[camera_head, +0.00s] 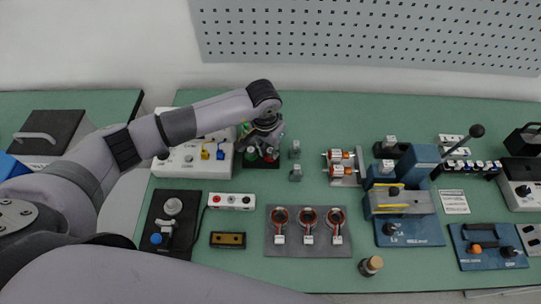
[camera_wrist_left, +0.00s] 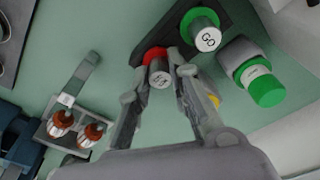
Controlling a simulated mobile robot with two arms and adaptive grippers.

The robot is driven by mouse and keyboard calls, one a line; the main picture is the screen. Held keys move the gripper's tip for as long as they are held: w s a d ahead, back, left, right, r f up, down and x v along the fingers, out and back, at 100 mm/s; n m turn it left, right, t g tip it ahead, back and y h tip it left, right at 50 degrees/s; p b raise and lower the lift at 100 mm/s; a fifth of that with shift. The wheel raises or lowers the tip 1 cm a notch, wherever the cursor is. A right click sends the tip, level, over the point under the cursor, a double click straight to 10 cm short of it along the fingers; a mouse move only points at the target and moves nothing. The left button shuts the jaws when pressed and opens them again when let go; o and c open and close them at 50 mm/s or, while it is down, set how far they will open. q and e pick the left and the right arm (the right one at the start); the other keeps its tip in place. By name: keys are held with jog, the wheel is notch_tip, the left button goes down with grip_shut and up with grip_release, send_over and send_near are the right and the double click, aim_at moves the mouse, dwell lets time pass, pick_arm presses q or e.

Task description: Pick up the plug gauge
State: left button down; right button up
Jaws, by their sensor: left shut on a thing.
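My left gripper (camera_wrist_left: 164,68) has its fingertips closed on a silver cylinder with a red collar, a plug gauge (camera_wrist_left: 159,76), in the left wrist view. Small marks on its end face are too blurred to read. A green plug gauge marked GO (camera_wrist_left: 206,38) stands beside it on a black holder (camera_wrist_left: 166,25). I cannot tell whether the held gauge is clear of the holder. In the head view my left gripper (camera_head: 264,137) is over the holder, with green (camera_head: 247,154) and red parts showing beneath it. My right gripper is not in view.
A grey and green cylinder (camera_wrist_left: 262,87) lies right of the GO gauge. A white switch box (camera_head: 180,165) is left of the holder. Small grey blocks (camera_head: 295,173) and orange rotors (camera_head: 337,171) are to the right. A tray of copper rings (camera_head: 308,249) lies in front.

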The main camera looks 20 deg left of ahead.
aim_at(270, 151)
pick_arm(q)
jog(key=shift+r, duration=0.15)
dwell(0.3)
jog(key=shift+w+r, duration=0.1)
jog(key=shift+r, duration=0.45)
notch_tip(270, 151, up, 19)
jog(key=b, duration=0.5)
jog(key=shift+f, duration=0.15)
